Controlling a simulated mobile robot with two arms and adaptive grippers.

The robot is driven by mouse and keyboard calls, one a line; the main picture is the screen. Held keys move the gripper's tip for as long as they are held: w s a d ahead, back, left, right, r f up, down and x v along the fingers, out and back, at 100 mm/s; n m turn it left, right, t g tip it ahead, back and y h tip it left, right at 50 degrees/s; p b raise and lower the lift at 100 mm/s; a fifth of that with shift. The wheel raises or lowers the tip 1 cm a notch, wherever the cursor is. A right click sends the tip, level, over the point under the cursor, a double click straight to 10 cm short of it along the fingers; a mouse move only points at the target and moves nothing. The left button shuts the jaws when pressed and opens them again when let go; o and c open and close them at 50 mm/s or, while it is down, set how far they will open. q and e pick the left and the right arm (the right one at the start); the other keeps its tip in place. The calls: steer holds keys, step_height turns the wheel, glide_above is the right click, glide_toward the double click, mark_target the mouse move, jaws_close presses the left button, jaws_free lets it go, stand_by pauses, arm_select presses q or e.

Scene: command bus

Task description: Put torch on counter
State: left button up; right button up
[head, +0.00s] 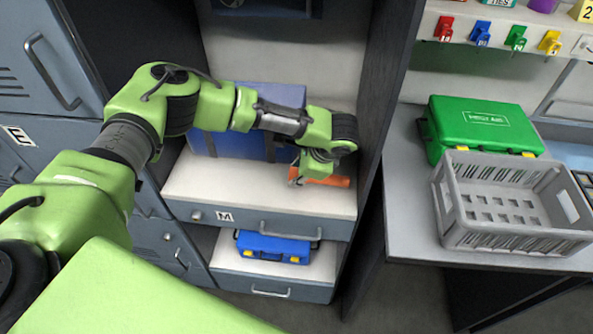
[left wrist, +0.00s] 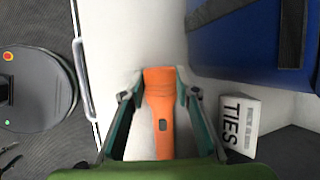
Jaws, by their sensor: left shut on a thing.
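An orange torch (left wrist: 160,110) lies on the white shelf top above the drawer marked M. In the head view the torch (head: 330,181) shows partly below my left gripper (head: 308,178). In the left wrist view my left gripper (left wrist: 161,95) has a finger on each side of the torch, closed against its wide head. I cannot tell whether the torch is lifted off the shelf. The grey counter (head: 408,215) is to the right, beyond a dark upright panel. My right gripper is not in view.
A green first aid case (head: 480,128) and an empty-looking grey crate (head: 510,240) stand on the counter. A blue bag (left wrist: 250,45) and a white box marked TIES (left wrist: 238,120) are beside the torch. The dark panel (head: 385,110) separates shelf and counter.

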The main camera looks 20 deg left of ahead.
arm_select(q)
steer(key=o, duration=1.2)
steer(key=shift+s, duration=0.1)
steer(key=shift+o, duration=0.2)
steer(key=shift+r, duration=0.35)
steer(key=b+v, duration=0.2)
steer(key=v, duration=1)
steer(key=shift+r, duration=0.25)
